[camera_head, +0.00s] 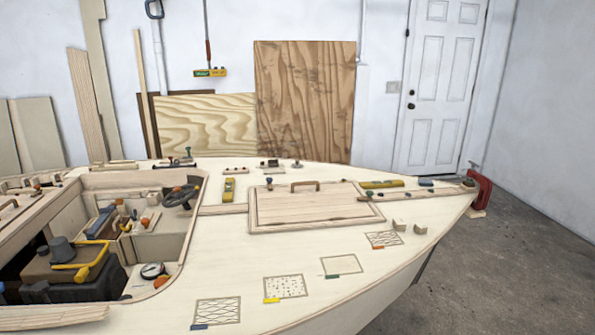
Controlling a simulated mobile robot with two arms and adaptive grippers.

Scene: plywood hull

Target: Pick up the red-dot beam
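I cannot make out with certainty a beam with a red dot. A short wooden strip (236,170) with small dark or reddish spots lies on the far part of the pale plywood deck (330,290); it is too small to tell its marks. Two small pale wooden blocks (399,225) sit at the right of the deck, and no red dot shows on them. Neither of my grippers is in view.
A framed hatch (310,208) with a handle lies mid-deck. The open cockpit (150,225) at left holds tools and a black wheel (179,198). Patterned squares (285,287) with coloured tags mark the near deck. A red clamp-like piece (480,190) is at the bow.

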